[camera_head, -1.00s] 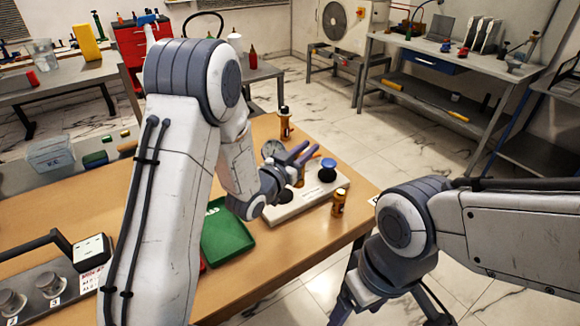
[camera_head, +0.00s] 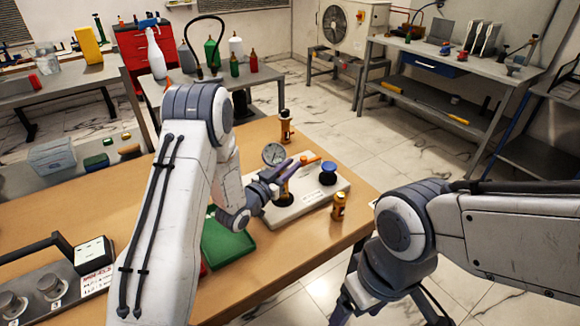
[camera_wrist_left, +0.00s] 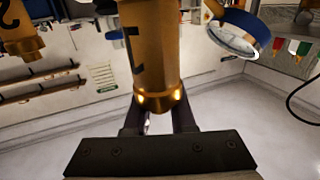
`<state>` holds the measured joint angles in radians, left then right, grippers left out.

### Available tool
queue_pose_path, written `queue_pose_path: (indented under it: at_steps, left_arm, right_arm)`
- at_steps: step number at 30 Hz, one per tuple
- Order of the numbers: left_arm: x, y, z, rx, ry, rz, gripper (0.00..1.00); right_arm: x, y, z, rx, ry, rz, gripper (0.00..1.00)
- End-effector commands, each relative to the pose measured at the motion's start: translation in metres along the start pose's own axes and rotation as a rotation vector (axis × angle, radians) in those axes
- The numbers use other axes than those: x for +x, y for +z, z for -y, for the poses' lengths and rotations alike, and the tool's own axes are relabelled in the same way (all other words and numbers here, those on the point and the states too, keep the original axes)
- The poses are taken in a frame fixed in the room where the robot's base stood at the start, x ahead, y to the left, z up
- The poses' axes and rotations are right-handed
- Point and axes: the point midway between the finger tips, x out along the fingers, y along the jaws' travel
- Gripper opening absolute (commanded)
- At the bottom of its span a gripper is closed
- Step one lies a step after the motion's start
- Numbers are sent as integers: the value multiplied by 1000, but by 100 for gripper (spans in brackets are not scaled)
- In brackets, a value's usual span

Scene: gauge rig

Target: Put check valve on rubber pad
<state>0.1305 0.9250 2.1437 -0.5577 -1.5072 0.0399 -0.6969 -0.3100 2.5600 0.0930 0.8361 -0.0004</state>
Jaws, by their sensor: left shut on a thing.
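My left gripper (camera_head: 284,176) is over the white rig base (camera_head: 300,206), shut on a brass cylinder, which I take to be the check valve (camera_head: 284,190). In the left wrist view the brass body (camera_wrist_left: 152,45), with a dark mark, fills the space between the fingers. From the head its lower end is partly hidden, so I cannot tell whether it touches the base. My right gripper (camera_head: 390,308) is at the bottom edge, its fingers spread and partly cut off, with nothing seen between them. I cannot pick out the rubber pad for certain.
A dial gauge (camera_head: 274,154) and a blue knob (camera_head: 328,171) are on the rig. Other brass cylinders stand behind it (camera_head: 286,127) and at its right front (camera_head: 338,206). A green tray (camera_head: 228,244) lies left of the rig. The table's front right is clear.

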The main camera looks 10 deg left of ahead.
Motion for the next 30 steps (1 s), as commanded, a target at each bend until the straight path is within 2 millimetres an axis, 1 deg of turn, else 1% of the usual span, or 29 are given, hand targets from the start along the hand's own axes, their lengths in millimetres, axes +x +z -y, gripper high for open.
queue_pose_path:
  at_steps: [3, 4, 5, 6, 14, 18, 20, 23, 30]
  left_arm:
    - [0, 5, 0, 0, 0, 0, 0]
    - [0, 3, 0, 0, 0, 1, 34]
    - [0, 3, 0, 0, 0, 1, 46]
    - [0, 3, 0, 0, 0, 1, 53]
    - [0, 3, 0, 0, 0, 1, 53]
    - [-1, -2, 0, -1, -1, 2, 53]
    - [-10, 2, 1, -1, -3, 4, 53]
    - [-29, 2, 1, -3, -4, 5, 53]
    - [-82, 2, 2, -2, -6, 4, 53]
  right_arm:
    - [5, 0, 0, 0, 0, 0, 81]
    - [3, 0, 0, 0, 0, 0, 81]
    - [3, 0, 0, 0, 0, 0, 81]
    - [3, 0, 0, 0, 0, 0, 81]
    - [3, 0, 0, 0, 0, 0, 81]
    - [-2, 0, 0, 0, 0, 0, 81]
    - [2, 0, 0, 0, 0, 0, 81]
    - [4, 0, 0, 0, 0, 0, 81]
    - [12, 1, -1, 0, 0, 0, 81]
